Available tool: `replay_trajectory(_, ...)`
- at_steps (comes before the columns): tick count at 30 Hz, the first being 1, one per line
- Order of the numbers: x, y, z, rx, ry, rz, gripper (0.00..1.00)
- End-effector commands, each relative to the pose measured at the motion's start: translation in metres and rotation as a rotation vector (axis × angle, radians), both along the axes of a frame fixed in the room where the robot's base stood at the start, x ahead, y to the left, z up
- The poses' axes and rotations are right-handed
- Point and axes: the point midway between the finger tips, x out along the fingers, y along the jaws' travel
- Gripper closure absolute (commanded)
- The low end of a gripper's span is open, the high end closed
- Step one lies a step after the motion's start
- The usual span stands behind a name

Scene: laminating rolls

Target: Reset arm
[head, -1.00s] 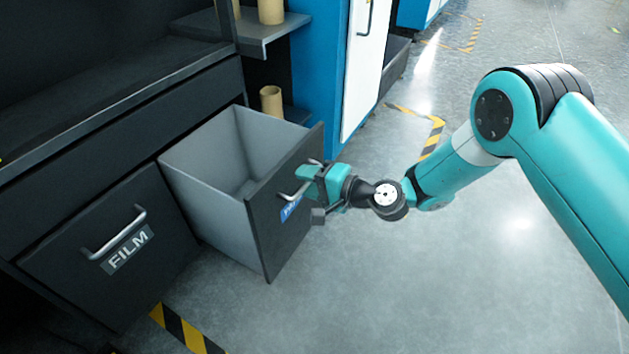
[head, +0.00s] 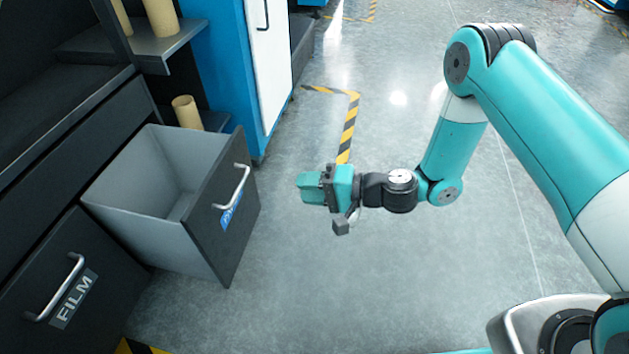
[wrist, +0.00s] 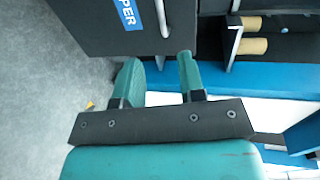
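My gripper (head: 308,187) is in mid-air over the floor, right of the pulled-out drawer (head: 205,252). In the wrist view my gripper (wrist: 158,62) shows two teal fingers with an empty gap between them. The drawer's silver handle (head: 233,187) stands apart from the fingers. The drawer's blue label (wrist: 128,14) ends in "PER". The drawer looks empty inside. My arm reaches in from the right, bent at the elbow.
A closed drawer marked FILM (head: 73,299) is at the lower left. Brown rolls (head: 186,112) stand on shelves behind the open drawer. A blue and white cabinet (head: 270,65) stands behind. The floor (head: 400,290) below and right of my gripper is clear.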

Motion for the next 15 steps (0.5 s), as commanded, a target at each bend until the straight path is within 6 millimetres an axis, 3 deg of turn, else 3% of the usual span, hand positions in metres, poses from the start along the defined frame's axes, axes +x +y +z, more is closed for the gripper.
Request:
replay_trajectory(5,-0.0031,-0.0101,0.0024,0.001,0.001,0.000,0.63)
replay_trajectory(15,-0.0033,-0.0103,0.0020,0.001,0.000,0.001,0.63)
